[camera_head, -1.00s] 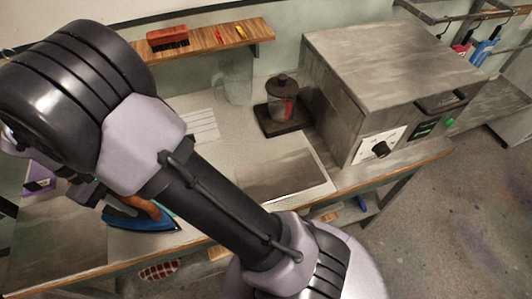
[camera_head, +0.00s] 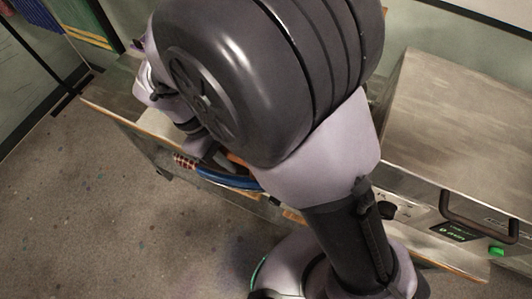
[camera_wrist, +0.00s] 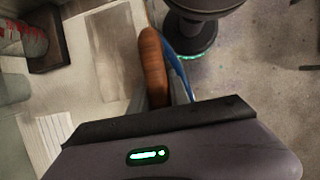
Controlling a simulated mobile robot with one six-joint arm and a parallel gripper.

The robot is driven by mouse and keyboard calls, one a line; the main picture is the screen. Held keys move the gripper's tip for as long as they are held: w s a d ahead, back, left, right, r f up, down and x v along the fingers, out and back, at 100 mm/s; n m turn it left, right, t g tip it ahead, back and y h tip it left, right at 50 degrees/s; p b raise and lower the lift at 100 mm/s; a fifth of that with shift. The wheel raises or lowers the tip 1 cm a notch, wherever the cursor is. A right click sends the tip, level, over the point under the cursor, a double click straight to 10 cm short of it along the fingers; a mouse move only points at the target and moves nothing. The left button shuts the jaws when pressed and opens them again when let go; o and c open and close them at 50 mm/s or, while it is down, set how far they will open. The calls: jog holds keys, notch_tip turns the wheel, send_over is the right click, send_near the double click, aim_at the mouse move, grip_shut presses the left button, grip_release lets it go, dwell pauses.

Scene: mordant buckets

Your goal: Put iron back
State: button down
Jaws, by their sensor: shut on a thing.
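The iron has a blue body (camera_head: 228,180) and a brown wooden handle, and my arm hides part of it in the head view. In the wrist view its handle (camera_wrist: 152,65) runs up from my gripper, with a thin blue edge (camera_wrist: 178,65) to the right. My gripper (camera_head: 205,148) is shut on the iron, and its fingertips are mostly hidden. The iron is at the front edge of the worktable (camera_head: 112,103); whether it touches anything below is not clear.
A large grey box-shaped appliance (camera_head: 455,125) with a handle and green display stands at the right. Open floor (camera_head: 90,210) spreads at the lower left.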

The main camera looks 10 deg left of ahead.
jog(key=w+d+f+b, duration=0.1)
jog(key=w+d, duration=0.2)
jog(key=d, duration=0.1)
jog(key=w+d+f+b, duration=0.2)
jog(key=w+d, duration=0.1)
jog(key=d, duration=0.1)
jog(key=w+d+f+b, duration=0.1)
jog(key=w+d+b, duration=0.1)
jog(key=d, duration=0.3)
jog(key=shift+w+f, duration=0.2)
jog(key=shift+w, duration=0.2)
jog(key=shift+f, duration=0.25)
jog(key=shift+f, duration=0.1)
jog(key=c, duration=1.2)
grip_release()
jog(key=shift+c, duration=0.2)
jog(key=s+p+v, duration=0.1)
jog(key=p+v, duration=0.4)
jog(key=v, duration=0.7)
jog(key=s+d+r+m+t+y, duration=0.6)
jog(key=s+d+r+m, duration=0.6)
jog(key=m, duration=0.6)
jog(key=shift+d+t, duration=0.35)
jog(key=shift+t, duration=0.05)
